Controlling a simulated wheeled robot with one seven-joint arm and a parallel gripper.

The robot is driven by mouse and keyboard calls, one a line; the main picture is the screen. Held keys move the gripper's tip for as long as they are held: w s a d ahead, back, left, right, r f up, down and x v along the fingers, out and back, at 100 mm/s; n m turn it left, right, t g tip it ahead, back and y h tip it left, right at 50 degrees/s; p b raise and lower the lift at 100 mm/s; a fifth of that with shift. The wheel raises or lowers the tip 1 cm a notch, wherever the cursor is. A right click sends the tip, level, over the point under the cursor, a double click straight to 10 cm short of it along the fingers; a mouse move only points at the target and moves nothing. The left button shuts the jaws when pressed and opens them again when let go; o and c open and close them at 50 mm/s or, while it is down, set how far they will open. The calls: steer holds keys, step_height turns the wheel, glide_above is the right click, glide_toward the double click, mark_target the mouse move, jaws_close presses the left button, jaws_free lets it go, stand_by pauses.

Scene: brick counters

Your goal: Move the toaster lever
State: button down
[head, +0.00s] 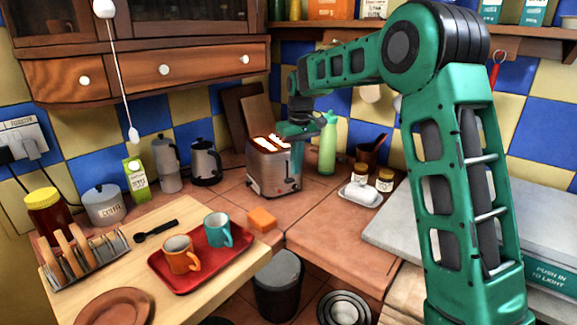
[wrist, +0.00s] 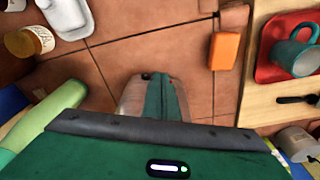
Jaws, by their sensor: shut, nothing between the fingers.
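The toaster (head: 268,172) is a silver metal box standing on the tiled counter, with bread slices showing in its top slots. My green gripper (head: 297,131) is at the toaster's upper right side in the head view, close to its top edge. In the wrist view, my shut gripper (wrist: 161,95) points down from the dark body, with pale metallic surface showing on both sides of it. That surface is probably the toaster. The lever cannot be made out clearly in either view. Contact between fingers and toaster cannot be told.
A green bottle (head: 328,145) stands close to the gripper on the right. A kettle (head: 206,163) stands left of the toaster. An orange sponge (head: 262,219) and a red tray (head: 196,270) with two mugs are in front. A white butter dish (head: 360,195) lies right.

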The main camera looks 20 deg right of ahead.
step_height(320, 180, up, 9)
steer(key=shift+s+d, duration=0.15)
steer(key=shift+s, duration=0.25)
steer(key=s+d+f+m+h, duration=0.1)
steer(key=s+d+m, duration=0.1)
steer(key=s+d, duration=0.7)
steer(key=s+d+f+m, duration=0.1)
steer(key=s+d+m, duration=0.3)
steer(key=s, duration=0.9)
steer(key=s+d+f+m, duration=0.1)
steer(key=s+f, duration=0.2)
steer(key=s, duration=0.5)
steer(key=s+d+f+m, duration=0.1)
steer(key=s+f, duration=0.2)
steer(key=s, duration=0.5)
steer(key=s+d+f+m+g, duration=0.1)
steer(key=s+f, duration=0.3)
steer(key=s, duration=0.5)
steer(key=shift+d+y, duration=0.2)
steer(key=shift+y, duration=0.2)
steer(key=shift+s, duration=0.1)
